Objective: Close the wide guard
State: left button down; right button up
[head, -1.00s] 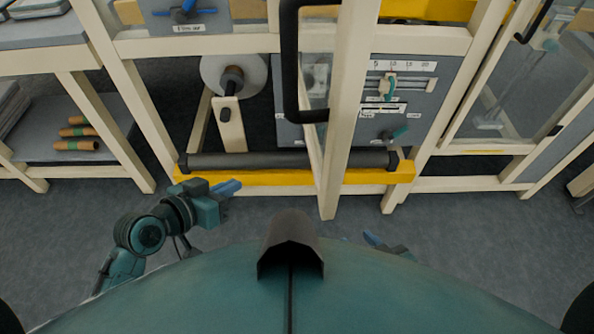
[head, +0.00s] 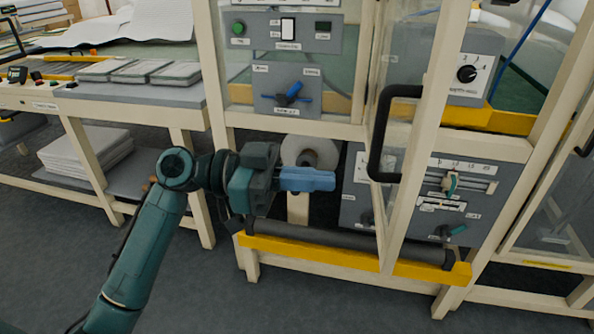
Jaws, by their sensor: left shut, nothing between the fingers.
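The wide guard (head: 428,125) is a tall cream-framed door with a clear pane, and it appears to stand swung out from the machine towards me. Its black bar handle (head: 378,150) is on the left side of the near post. My left gripper (head: 330,180) has blue fingers, shut and empty, pointing right. In the picture it is a little left of the handle's lower end, with a gap between them. It covers part of the white roll (head: 308,150) behind it. My right gripper is out of the view.
The machine has a blue-handled switch (head: 288,95) on its left panel and a grey panel with sliders (head: 455,185) at right. A yellow bar (head: 320,253) and a dark roller run low across the front. A table (head: 140,96) with grey pads stands at left. The floor in front is clear.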

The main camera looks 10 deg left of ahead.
aim_at(401, 187)
pick_arm(q)
jog(key=d, duration=0.2)
jog(key=d+p, duration=0.1)
jog(key=d, duration=0.2)
jog(key=d+p, duration=0.1)
jog(key=d, duration=0.1)
jog(key=shift+w+d+r, duration=0.15)
jog(key=shift+w+d, duration=0.2)
jog(key=shift+w, duration=0.05)
jog(key=shift+d+p, duration=0.3)
jog(key=shift+d, duration=0.2)
jog(key=shift+d, duration=0.15)
